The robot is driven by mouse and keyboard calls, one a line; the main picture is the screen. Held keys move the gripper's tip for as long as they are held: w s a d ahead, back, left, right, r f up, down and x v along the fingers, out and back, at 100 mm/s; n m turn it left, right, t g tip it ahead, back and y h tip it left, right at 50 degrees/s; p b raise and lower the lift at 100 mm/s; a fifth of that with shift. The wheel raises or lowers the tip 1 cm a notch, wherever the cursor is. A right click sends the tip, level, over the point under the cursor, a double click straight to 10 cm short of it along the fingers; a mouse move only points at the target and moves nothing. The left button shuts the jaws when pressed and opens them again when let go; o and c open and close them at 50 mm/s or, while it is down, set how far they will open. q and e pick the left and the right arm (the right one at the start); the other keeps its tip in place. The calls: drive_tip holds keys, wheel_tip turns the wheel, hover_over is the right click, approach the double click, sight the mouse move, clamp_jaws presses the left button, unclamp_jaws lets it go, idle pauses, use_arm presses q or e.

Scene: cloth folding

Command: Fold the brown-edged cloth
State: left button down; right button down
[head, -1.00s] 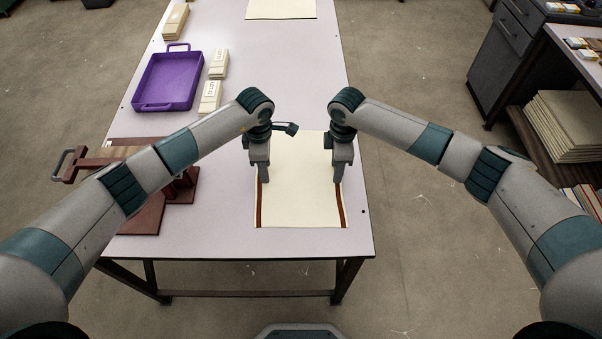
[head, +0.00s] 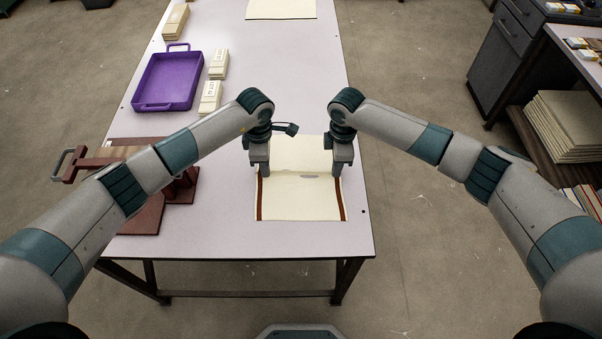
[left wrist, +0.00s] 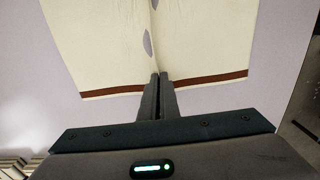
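The cream cloth (head: 300,203) with brown side edges lies on the table, a raised crease running across its middle between my grippers. My left gripper (head: 264,174) is shut on the cloth's left brown edge at the crease. In the left wrist view the fingers (left wrist: 161,78) are close together, with the cloth (left wrist: 100,45) drawn up on both sides and grey patches along the crease. My right gripper (head: 339,174) appears shut on the right brown edge at the same level; its fingertips are small in the head view.
The table (head: 220,225) is clear around the cloth's near side. A purple tray (head: 168,80), labelled blocks (head: 210,97) and a dark red wooden stand (head: 140,220) are on the left. Another cream sheet (head: 281,9) lies at the far end.

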use_arm(q)
drive_tip(key=shift+r, duration=0.1)
use_arm(e)
drive_tip(key=shift+r, duration=0.1)
